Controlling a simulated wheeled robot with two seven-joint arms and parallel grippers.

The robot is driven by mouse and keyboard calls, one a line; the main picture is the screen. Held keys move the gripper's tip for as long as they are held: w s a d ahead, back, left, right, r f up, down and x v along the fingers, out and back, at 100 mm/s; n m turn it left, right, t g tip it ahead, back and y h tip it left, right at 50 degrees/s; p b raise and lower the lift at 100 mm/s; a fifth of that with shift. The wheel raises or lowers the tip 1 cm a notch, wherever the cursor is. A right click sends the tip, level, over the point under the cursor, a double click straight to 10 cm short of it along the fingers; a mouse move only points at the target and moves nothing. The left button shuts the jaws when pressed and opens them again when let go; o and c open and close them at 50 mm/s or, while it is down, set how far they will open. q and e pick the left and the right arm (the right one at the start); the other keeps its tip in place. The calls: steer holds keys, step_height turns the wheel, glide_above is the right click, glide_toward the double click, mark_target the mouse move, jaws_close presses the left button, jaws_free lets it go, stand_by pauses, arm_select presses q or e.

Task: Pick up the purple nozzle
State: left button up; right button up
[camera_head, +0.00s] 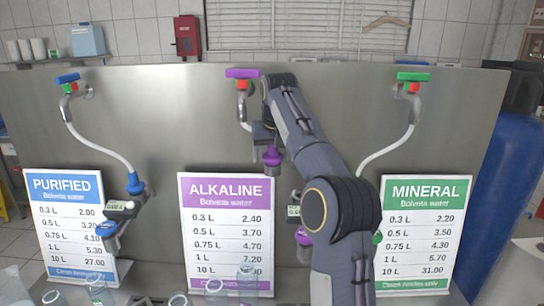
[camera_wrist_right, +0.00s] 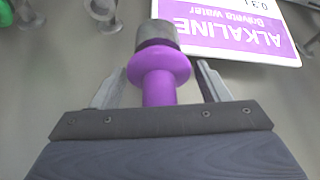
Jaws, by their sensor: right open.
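The purple nozzle (camera_head: 272,157) is in the middle of the head view, above the ALKALINE sign, at the lower end of my right gripper (camera_head: 264,133). In the right wrist view the purple nozzle (camera_wrist_right: 158,70), with a wide flange and a grey end, lies between the two spread fingers of my right gripper (camera_wrist_right: 157,82). Gaps show on both sides, so the fingers are open and apart from it. Its near end is hidden behind the gripper body. My left gripper is not in view.
A steel panel (camera_head: 150,110) stands behind, with blue, purple (camera_head: 243,73) and green taps and hoses. Price signs, including ALKALINE (camera_head: 226,187), stand in front of it. Another purple part (camera_head: 303,237) is partly hidden by my right arm. Clear bottles (camera_head: 247,277) stand at the bottom.

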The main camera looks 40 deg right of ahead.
steer(key=shift+f, duration=0.2)
steer(key=c, duration=0.9)
steer(key=shift+r, duration=0.15)
steer(key=shift+r, duration=1.15)
steer(key=shift+s+a+r+b, duration=0.4)
steer(key=shift+s+a+r, duration=0.45)
steer(key=shift+s+r, duration=1.15)
steer(key=shift+s+a+r+b, duration=0.35)
steer(key=shift+s+a+r, duration=0.5)
steer(key=shift+s+r, duration=1.1)
steer(key=shift+s+a+r+b, duration=0.4)
steer(key=shift+s+a+r, duration=0.7)
steer(key=shift+s, duration=1.5)
steer(key=shift+d+r, duration=0.25)
